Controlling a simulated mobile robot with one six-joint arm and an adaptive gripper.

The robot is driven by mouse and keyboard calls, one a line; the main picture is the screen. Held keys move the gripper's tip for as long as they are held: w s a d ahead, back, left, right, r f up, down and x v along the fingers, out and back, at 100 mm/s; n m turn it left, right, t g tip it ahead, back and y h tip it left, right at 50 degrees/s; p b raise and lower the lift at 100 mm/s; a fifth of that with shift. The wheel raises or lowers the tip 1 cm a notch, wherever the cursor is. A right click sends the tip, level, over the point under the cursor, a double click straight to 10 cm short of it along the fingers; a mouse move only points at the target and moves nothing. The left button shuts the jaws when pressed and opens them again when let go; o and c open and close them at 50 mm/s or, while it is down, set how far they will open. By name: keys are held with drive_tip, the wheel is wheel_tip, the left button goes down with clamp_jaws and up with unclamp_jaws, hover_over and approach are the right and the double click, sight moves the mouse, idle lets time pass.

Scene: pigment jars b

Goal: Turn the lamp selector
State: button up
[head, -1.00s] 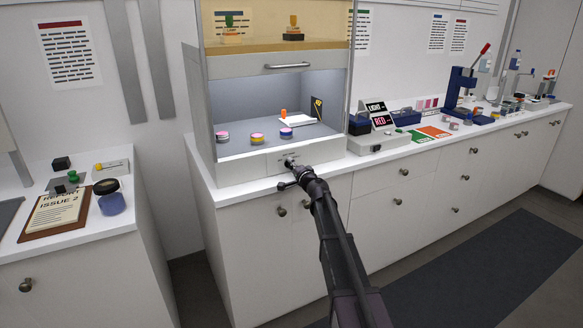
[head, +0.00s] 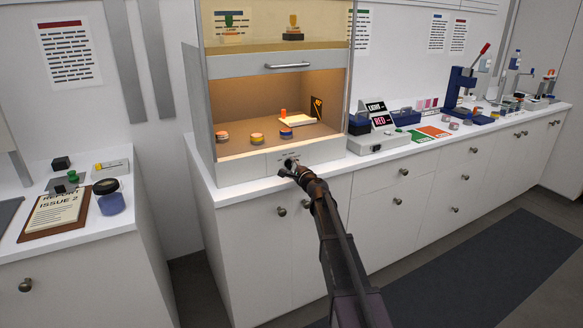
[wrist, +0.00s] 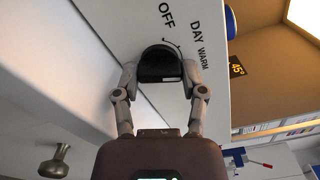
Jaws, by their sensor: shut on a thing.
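The lamp selector is a dark round knob (wrist: 160,65) on the white front panel below the booth. In the wrist view it is marked OFF, DAY and WARM along one side. My gripper (wrist: 160,82) is shut on the knob, with one finger on each side of it. In the head view my gripper (head: 291,166) is at the booth's front panel and mostly hides the knob. The booth (head: 222,178) is lit inside with a warm orange light. The knob's pointer cannot be read clearly.
Several small jars (head: 257,138) and a white pad (head: 297,118) are inside the booth. A box with a RED display (head: 382,122) stands on the counter to the right. A drawer knob (wrist: 55,162) is below the panel.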

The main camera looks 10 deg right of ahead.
idle(0.3)
drive_tip(key=o, duration=0.9)
drive_tip(key=shift+c, duration=0.2)
drive_tip(key=v, duration=1.2)
